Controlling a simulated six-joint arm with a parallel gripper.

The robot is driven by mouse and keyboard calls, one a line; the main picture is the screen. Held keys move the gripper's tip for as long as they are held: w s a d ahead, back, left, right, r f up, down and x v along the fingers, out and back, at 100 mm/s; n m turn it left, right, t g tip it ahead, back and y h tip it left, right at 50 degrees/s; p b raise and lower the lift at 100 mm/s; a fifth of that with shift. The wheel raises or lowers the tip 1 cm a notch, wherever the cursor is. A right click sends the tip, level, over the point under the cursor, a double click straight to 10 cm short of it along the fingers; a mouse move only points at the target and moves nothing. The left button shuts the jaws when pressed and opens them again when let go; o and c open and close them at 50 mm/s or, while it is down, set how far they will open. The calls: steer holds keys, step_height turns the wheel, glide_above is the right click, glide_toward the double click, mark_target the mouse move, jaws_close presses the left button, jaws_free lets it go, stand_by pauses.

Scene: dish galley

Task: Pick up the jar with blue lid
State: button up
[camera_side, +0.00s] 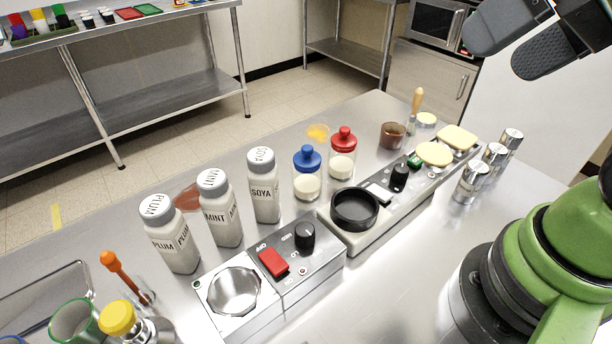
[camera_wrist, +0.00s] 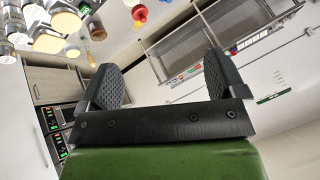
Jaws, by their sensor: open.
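The jar with blue lid (camera_side: 307,175) stands upright on the steel counter in the side view, with pale contents low in its clear body. A similar jar with a red lid (camera_side: 342,155) stands just to its right. My gripper (camera_side: 520,38) is high at the upper right of the side view, far from the blue-lidded jar and above the counter. In the wrist view my gripper (camera_wrist: 163,82) has its two dark textured fingers wide apart with nothing between them. The blue-lidded jar cannot be made out clearly in the wrist view.
Bottles labelled PLUM (camera_side: 170,240), MINT (camera_side: 221,212) and SOYA (camera_side: 264,190) stand left of the jar. A device with a black round dish (camera_side: 354,208) and one with a red switch (camera_side: 273,262) lie in front. Metal shakers (camera_side: 471,182) stand at the right.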

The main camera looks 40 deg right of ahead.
steer(key=m+g+h, duration=0.2)
steer(key=m+g, duration=0.2)
steer(key=g, duration=0.2)
glide_above(310, 147)
steer(key=s, duration=0.1)
step_height(310, 147, down, 12)
steer(key=shift+m+g, duration=0.5)
steer(key=shift+g, duration=0.2)
steer(key=f, duration=0.5)
steer(key=w+f, duration=0.1)
steer(key=f, duration=0.2)
steer(key=shift+f, duration=0.3)
steer(key=f, duration=0.5)
steer(key=shift+w+a+f, duration=0.1)
steer(key=shift+a+f, duration=0.15)
steer(key=shift+f, duration=0.1)
steer(key=shift+c, duration=0.4)
steer(key=c, duration=1.1)
